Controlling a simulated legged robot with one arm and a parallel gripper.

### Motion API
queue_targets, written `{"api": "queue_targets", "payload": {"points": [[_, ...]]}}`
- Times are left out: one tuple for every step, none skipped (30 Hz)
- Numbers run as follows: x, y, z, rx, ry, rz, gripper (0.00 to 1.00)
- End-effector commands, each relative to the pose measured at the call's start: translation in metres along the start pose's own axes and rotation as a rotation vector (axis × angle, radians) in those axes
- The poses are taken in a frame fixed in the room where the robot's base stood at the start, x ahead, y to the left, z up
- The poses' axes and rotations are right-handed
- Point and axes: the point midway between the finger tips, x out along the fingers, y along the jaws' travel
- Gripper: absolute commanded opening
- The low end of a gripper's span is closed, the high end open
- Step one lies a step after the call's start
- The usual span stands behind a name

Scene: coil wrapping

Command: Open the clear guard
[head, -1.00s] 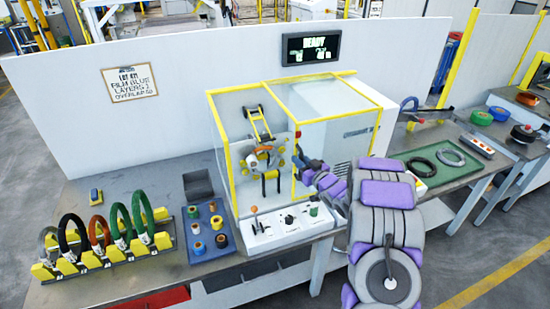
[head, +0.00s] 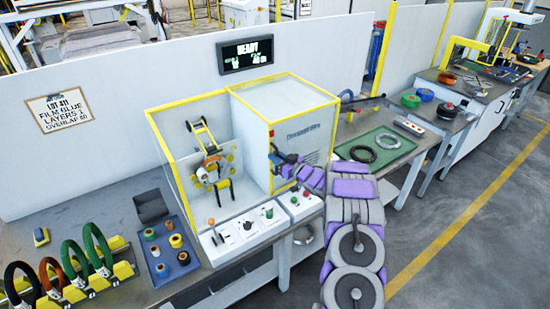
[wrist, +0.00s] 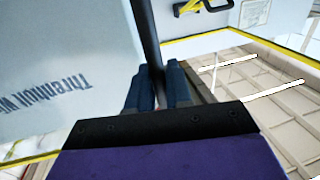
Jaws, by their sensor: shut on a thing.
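The clear guard (head: 187,158) is a see-through, yellow-edged enclosure on the wrapping machine, with the reel and yellow wrapping parts visible through it. My gripper (head: 273,152) is at the yellow upright beside the machine's pale housing (head: 308,152). In the wrist view, my gripper (wrist: 158,88) is shut on a dark upright handle bar (wrist: 143,30), one finger on each side. Lettering on a pale panel shows left of the bar. My fingers hide the lower part of the bar. I cannot tell how far the guard stands open.
A control panel (head: 240,232) with a lever and knobs is at the machine's front. A blue tray of spools (head: 168,252) and a rack of coloured coils (head: 75,278) stand left. A green mat (head: 375,148) with coils lies right. The aisle floor at right is clear.

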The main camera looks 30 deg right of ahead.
Motion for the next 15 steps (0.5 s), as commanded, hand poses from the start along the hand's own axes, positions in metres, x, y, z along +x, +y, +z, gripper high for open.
{"api": "queue_targets", "payload": {"points": [[0.0002,-0.0002,0.0004,0.0,0.0,0.0,0.0],[0.0002,-0.0002,0.0004,0.0,0.0,0.0,0.0],[0.0003,-0.0002,0.0003,0.0,0.0,0.0,0.0],[0.0003,-0.0002,0.0003,0.0,0.0,0.0,0.0],[0.0003,-0.0002,0.0003,0.0,0.0,0.0,0.2],[0.0003,-0.0002,0.0003,0.0,0.0,0.0,0.24],[0.0003,-0.0002,0.0003,0.0,0.0,0.0,0.27],[0.0003,-0.0002,0.0002,0.0,0.0,0.0,0.3],[0.0001,-0.0002,0.0001,0.0,0.0,0.0,0.34],[0.0,-0.0003,0.0,0.0,0.0,0.0,0.36],[-0.0001,-0.0003,-0.0002,0.0,0.0,0.0,0.36],[-0.0002,-0.0004,-0.0002,0.0,0.0,0.0,0.36],[-0.0003,-0.0004,-0.0004,0.0,0.001,0.0,0.36],[-0.0003,-0.0005,-0.0004,0.0,0.001,0.0,0.36],[-0.0004,-0.0005,-0.0004,0.0,0.001,0.0,0.36]]}}
